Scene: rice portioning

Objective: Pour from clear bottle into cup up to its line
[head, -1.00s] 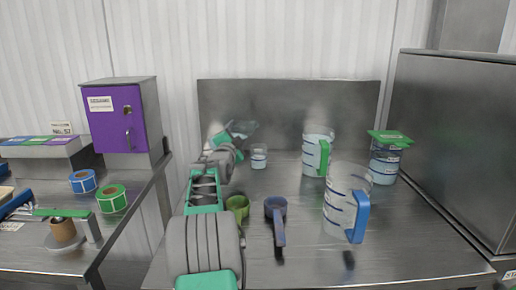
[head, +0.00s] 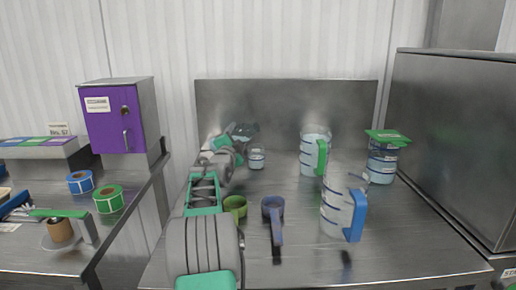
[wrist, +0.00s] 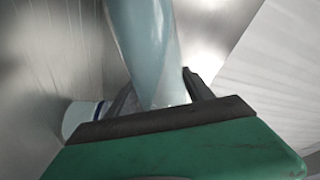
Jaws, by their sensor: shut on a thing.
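My gripper (head: 224,143) is at the back left of the steel table, shut on a clear bottle (head: 244,130). The bottle is tilted, with its far end leaning right, above and left of the small clear cup (head: 257,160). In the wrist view the bottle (wrist: 147,45) runs up between the two dark fingers (wrist: 160,100). The cup (wrist: 78,118) stands upright on the table and shows in part at lower left there, behind the gripper edge. I cannot make out a stream or the level against the cup's line.
Clear jugs with a green handle (head: 322,157) and a blue handle (head: 356,215) stand to the right. A green-lidded container (head: 382,165) is beyond them. Green (head: 235,207) and blue (head: 274,210) scoops lie in front of the cup. A steel panel (head: 300,105) closes the back.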

